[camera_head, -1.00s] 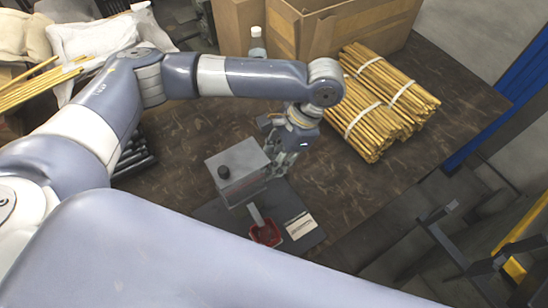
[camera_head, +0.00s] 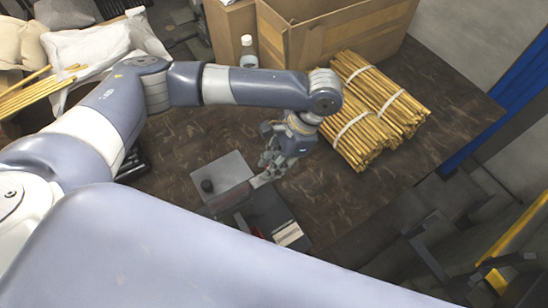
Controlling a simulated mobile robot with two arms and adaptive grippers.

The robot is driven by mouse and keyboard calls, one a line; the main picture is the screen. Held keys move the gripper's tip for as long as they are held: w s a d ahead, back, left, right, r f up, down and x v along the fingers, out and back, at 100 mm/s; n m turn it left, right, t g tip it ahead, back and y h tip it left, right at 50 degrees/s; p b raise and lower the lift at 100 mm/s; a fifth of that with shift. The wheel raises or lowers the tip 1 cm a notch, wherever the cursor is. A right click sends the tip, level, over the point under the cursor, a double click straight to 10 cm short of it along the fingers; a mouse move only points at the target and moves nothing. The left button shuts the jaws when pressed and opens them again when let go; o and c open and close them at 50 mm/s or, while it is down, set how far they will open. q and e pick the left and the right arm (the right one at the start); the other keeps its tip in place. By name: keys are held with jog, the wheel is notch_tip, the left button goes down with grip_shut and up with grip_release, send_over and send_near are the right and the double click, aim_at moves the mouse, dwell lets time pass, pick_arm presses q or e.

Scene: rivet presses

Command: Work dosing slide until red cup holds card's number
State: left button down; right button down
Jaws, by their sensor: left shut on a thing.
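The dosing device is a grey box (camera_head: 222,178) with a round black knob on top, standing on a dark base plate (camera_head: 266,210). A pale bar, apparently the slide (camera_head: 263,179), sticks out of the box's right side. My left gripper (camera_head: 270,168) is shut on its outer end, though the fingers are small and partly hidden. The red cup (camera_head: 256,232) shows only as a sliver below a pale chute (camera_head: 241,222); my own body hides the rest and its contents. A pale card (camera_head: 288,234) lies right of the cup; its number cannot be read. My right gripper is out of view.
Bundles of yellow sticks (camera_head: 372,110) lie right of my left gripper. A cardboard box (camera_head: 340,40) and a white-capped bottle (camera_head: 248,52) stand behind. White sacks (camera_head: 88,45) lie at the left. The table right of the base plate is clear.

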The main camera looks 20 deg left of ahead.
pick_arm(q)
jog(key=shift+w+d+r, duration=0.1)
jog(key=shift+w, duration=0.05)
jog(key=c, duration=1.8)
grip_release()
jog(key=shift+o, duration=0.4)
jog(key=shift+w, duration=0.1)
jog(key=shift+r, duration=0.15)
jog(key=v, duration=1.1)
jog(key=shift+d+r, duration=0.2)
jog(key=shift+r, duration=0.15)
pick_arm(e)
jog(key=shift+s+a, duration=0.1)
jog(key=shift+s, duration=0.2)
